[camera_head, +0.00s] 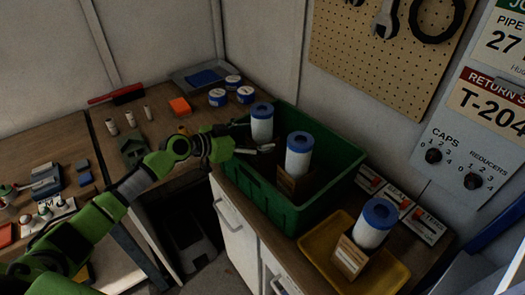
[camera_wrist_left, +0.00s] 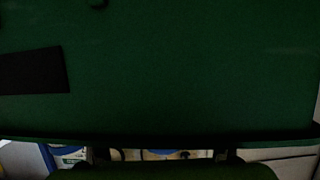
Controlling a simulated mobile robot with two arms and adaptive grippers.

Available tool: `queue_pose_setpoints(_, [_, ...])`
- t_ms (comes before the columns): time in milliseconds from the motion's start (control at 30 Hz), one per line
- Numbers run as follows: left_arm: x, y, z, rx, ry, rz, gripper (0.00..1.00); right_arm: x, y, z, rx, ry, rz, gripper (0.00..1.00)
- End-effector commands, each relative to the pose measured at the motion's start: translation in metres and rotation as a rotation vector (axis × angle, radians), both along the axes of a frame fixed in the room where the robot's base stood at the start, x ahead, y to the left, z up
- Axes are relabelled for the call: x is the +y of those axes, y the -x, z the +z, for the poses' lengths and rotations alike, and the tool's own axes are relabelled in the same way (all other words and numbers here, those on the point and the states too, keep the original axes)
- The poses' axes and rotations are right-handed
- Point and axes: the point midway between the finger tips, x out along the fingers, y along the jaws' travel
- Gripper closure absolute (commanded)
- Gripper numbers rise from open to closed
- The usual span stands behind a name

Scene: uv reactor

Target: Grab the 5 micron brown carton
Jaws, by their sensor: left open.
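A brown carton (camera_head: 293,186) with a white, blue-capped cartridge (camera_head: 298,160) stands in the green crate (camera_head: 328,206). A second brown carton (camera_head: 349,257) with a similar cartridge (camera_head: 371,231) stands in the yellow tray (camera_head: 318,245). A third blue-capped cartridge (camera_head: 262,125) is at the crate's far left; its lower part is hidden. Labels are too small to read, so I cannot tell which carton is 5 micron. My left gripper (camera_head: 262,148) is open over the crate's left side, left of the crate's carton. The left wrist view shows mostly dark green surface (camera_wrist_left: 190,75).
Cards with red parts (camera_head: 400,197) line the wall side at right. A pegboard (camera_head: 385,55) hangs above.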

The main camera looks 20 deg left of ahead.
Motion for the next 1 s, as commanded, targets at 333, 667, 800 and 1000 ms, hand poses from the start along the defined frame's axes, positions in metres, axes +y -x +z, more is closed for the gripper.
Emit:
queue_pose_setpoints(333, [-0.001, -0.002, -0.001, -0.001, -0.001, 0.001, 0.45, 0.001, 0.000, 0.001, 0.000, -0.001, 0.000, 0.60])
queue_pose_setpoints(667, [-0.001, -0.002, 0.000, -0.002, 0.000, 0.001, 0.79, -0.002, 0.000, 0.001, 0.001, 0.002, 0.002, 0.60])
queue_pose_setpoints(800, [-0.001, -0.002, 0.005, -0.004, -0.001, 0.000, 0.79, -0.004, 0.001, -0.001, 0.001, 0.005, 0.003, 0.60])
queue_pose_setpoints(1000, [-0.001, -0.003, 0.038, -0.010, -0.003, -0.002, 0.79, -0.005, 0.001, -0.010, 0.001, 0.006, 0.004, 0.60])
